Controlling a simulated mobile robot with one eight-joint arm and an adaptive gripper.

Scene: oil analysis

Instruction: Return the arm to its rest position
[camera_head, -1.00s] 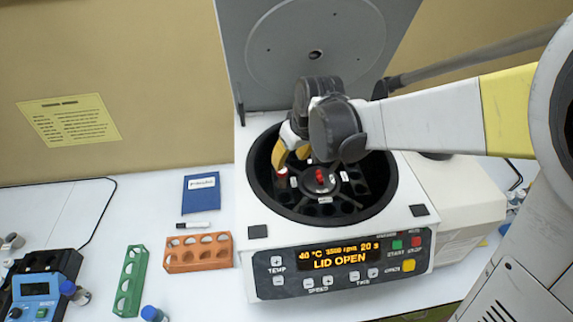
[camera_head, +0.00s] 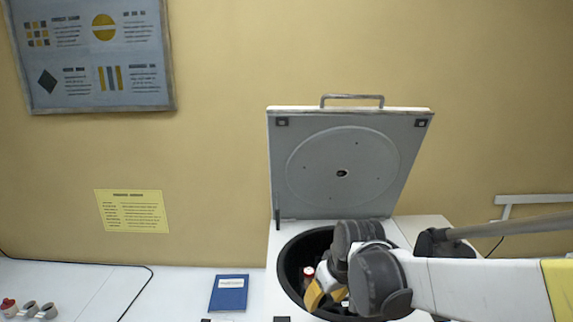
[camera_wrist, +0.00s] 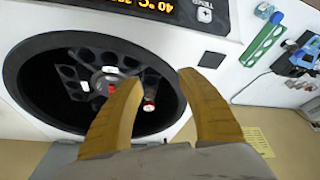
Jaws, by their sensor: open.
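My gripper (camera_wrist: 160,82) is open and empty, with its two yellow fingers spread apart. In the head view my gripper (camera_head: 318,297) hangs at the mouth of the centrifuge bowl, partly hidden by my dark wrist joints. The centrifuge (camera_head: 430,225) stands with its lid (camera_head: 343,168) raised upright. In the wrist view the dark bowl (camera_wrist: 25,75) shows a rotor with several holes and a red centre knob (camera_wrist: 111,88). A red-capped tube (camera_wrist: 149,106) sits in the rotor close to the fingers, apart from them; its cap also shows in the head view (camera_head: 308,271).
A blue booklet (camera_head: 229,293) lies on the white table left of the centrifuge. Several small capped items (camera_head: 28,309) stand at the far left. A green rack (camera_wrist: 264,45) and a blue device (camera_wrist: 300,55) show in the wrist view. The wall is close behind the lid.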

